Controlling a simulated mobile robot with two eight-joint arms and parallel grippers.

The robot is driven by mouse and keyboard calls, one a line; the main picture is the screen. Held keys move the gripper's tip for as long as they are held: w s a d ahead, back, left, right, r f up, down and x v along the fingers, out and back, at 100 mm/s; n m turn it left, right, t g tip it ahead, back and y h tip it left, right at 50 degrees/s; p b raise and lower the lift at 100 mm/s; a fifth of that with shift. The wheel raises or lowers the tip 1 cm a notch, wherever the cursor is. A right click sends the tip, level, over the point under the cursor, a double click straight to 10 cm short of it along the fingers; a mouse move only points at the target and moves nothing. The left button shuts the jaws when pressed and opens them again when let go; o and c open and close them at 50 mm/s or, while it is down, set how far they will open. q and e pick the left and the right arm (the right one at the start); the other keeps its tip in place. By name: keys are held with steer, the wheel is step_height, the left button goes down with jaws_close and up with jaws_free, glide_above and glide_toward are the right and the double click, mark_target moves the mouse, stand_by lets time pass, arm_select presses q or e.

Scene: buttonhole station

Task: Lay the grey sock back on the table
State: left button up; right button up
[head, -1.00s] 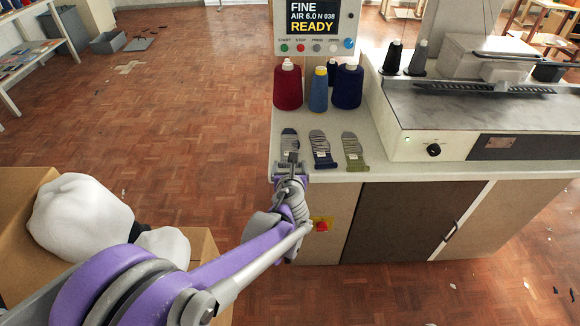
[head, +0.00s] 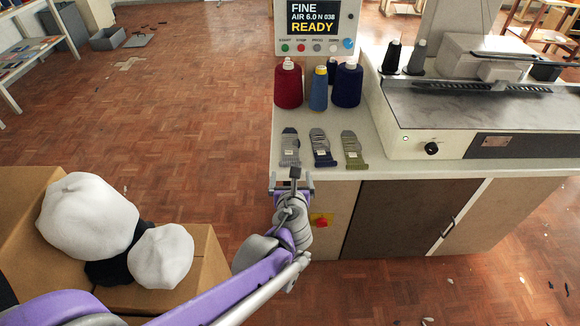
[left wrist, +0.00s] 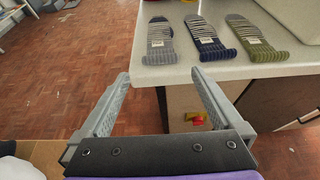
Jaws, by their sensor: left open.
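The grey sock (head: 290,148) lies flat on the white table (head: 390,164), at the left of a row of three socks near the front edge. It also shows in the left wrist view (left wrist: 159,42). My left gripper (head: 293,178) is in front of the table's front edge, just short of the grey sock and apart from it. In the left wrist view the left gripper (left wrist: 162,82) has its two fingers spread wide with nothing between them. My right gripper is not in view.
A navy sock (head: 322,148) and an olive sock (head: 353,151) lie right of the grey one. Thread cones, such as the red cone (head: 288,88), stand behind them. The machine (head: 450,118) fills the right side. A red knob (head: 320,220) is on the cabinet front.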

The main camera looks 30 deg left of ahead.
arm_select(q)
steer(key=s+d+f+n+g+h, duration=0.2)
steer(key=s+d+n, duration=0.1)
steer(key=s+n, duration=0.5)
steer(key=s+d+f+n+g+h, duration=0.2)
steer(key=s+d+n, duration=0.2)
steer(key=s+n, duration=0.4)
steer(key=s+d+f+n+g+h, duration=0.3)
steer(key=s+n, duration=0.5)
steer(key=n, duration=0.5)
steer(key=shift+d+n, duration=0.3)
steer(key=shift+d, duration=0.1)
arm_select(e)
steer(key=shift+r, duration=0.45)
arm_select(q)
step_height(320, 180, up, 17)
steer(key=w+p, duration=0.1)
steer(key=p, duration=1.5)
steer(key=shift+w+r+t, duration=0.2)
steer(key=shift+w+t, duration=0.15)
steer(key=shift+t, duration=0.05)
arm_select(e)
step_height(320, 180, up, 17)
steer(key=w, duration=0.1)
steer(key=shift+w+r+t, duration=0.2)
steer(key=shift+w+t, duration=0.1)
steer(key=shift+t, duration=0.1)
